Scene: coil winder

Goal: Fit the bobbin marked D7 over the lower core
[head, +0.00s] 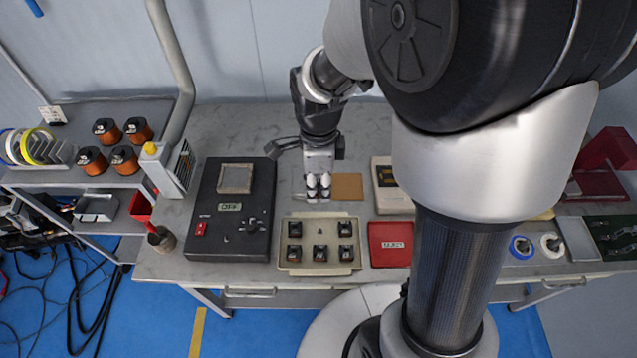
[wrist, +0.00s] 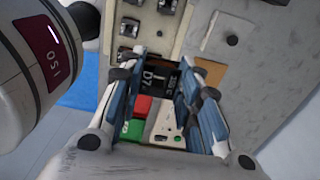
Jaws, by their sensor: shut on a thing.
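My gripper (head: 318,187) is over the bench, behind the shallow beige tray. In the wrist view its fingers (wrist: 166,105) are closed around a dark bobbin marked D7 (wrist: 150,76), whose label shows between them. In the head view the fingers hide most of this bobbin. Red (wrist: 143,104), green (wrist: 131,129) and white (wrist: 166,121) parts show between and below the fingers. I cannot tell the lower core apart from these parts, or whether the bobbin touches it.
The beige tray (head: 319,268) holds several dark bobbins in front of my gripper. A brown mat (head: 348,187) lies just right of it. A black control box (head: 229,243) reading OFF is at left, a red reject bin (head: 391,256) at front right. Copper-wound coils (head: 124,159) stand on the left shelf.

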